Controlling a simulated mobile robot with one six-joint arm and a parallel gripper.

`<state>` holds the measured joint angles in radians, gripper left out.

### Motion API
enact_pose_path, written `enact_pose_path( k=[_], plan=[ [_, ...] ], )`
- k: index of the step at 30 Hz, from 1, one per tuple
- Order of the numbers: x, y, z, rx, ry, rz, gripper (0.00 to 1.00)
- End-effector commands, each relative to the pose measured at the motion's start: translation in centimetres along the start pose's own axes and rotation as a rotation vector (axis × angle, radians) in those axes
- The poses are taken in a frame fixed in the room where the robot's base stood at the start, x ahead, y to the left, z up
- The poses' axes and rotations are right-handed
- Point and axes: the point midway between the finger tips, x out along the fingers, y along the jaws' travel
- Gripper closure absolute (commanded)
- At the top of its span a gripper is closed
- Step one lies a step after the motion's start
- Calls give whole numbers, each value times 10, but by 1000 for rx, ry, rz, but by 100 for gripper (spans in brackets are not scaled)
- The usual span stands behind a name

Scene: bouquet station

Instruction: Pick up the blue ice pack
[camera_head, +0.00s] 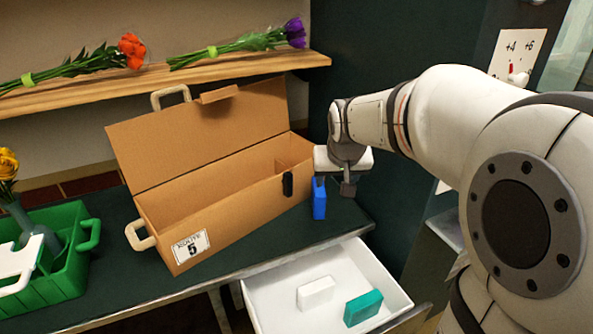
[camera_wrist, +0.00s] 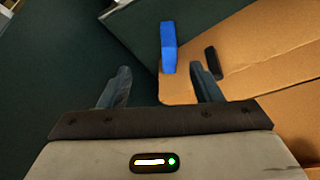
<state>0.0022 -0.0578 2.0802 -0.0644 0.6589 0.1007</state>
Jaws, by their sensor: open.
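The blue ice pack (camera_head: 319,198) stands upright on the dark counter, just right of the cardboard box's right end. It also shows in the wrist view (camera_wrist: 168,47), past my fingertips and sideways between the lines of the two fingers. My gripper (camera_head: 335,186) is above the counter at the pack's right in the head view, partly overlapping its top. In the wrist view my gripper (camera_wrist: 162,80) is open, with nothing between its fingers. The pack looks apart from the fingers.
The open cardboard box (camera_head: 225,215) stands close beside the pack, with a black latch (camera_head: 288,184). Below is an open white drawer (camera_head: 272,290) holding a white block (camera_head: 316,292) and a teal block (camera_head: 363,307). A green crate (camera_head: 62,272) is at left. Flowers lie on a shelf (camera_head: 160,75).

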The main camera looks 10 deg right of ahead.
Motion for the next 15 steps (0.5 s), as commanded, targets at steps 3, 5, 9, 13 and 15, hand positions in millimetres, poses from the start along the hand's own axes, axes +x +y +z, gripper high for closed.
enact_pose_path(
  k=[3,5,9,13,15],
  plan=[
    [74,-7,-28,9,43,0,42],
    [97,-10,-42,13,63,0,42],
    [130,-14,-63,20,96,-2,42],
    [145,-16,-71,22,107,-3,42],
    [152,-16,-73,22,108,-3,42]
  ],
)
